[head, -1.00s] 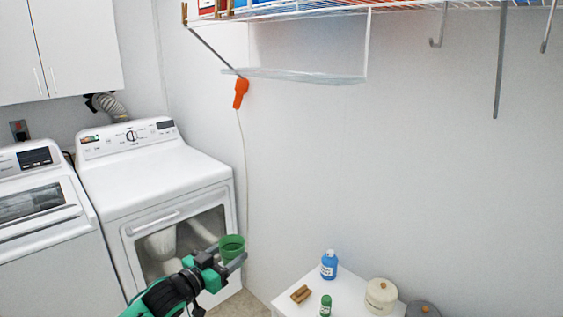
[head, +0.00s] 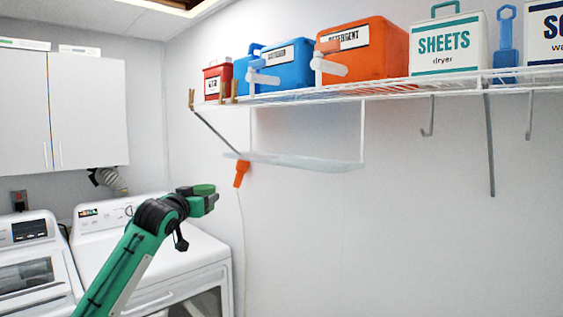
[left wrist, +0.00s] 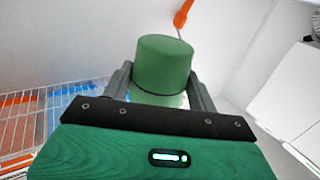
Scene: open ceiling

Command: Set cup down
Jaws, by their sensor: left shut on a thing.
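The green cup (left wrist: 163,60) is held between the two fingers of my left gripper (left wrist: 160,92) in the left wrist view. In the head view my left gripper (head: 209,199) is raised in front of the dryer's back edge, and only a small green part of the cup (head: 204,189) shows at it. The gripper is shut on the cup. A clear shelf (head: 300,162) on the wall is to the right of and above the gripper in the picture. It looks empty. My right gripper is not in view.
An orange item (head: 241,174) hangs by the clear shelf's left end. Above, a white wire shelf (head: 390,92) carries detergent containers (head: 362,50) and a dryer-sheets box (head: 447,45). Hooks hang below it. The dryer (head: 205,262) and washer (head: 35,270) stand at left under cabinets (head: 85,110).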

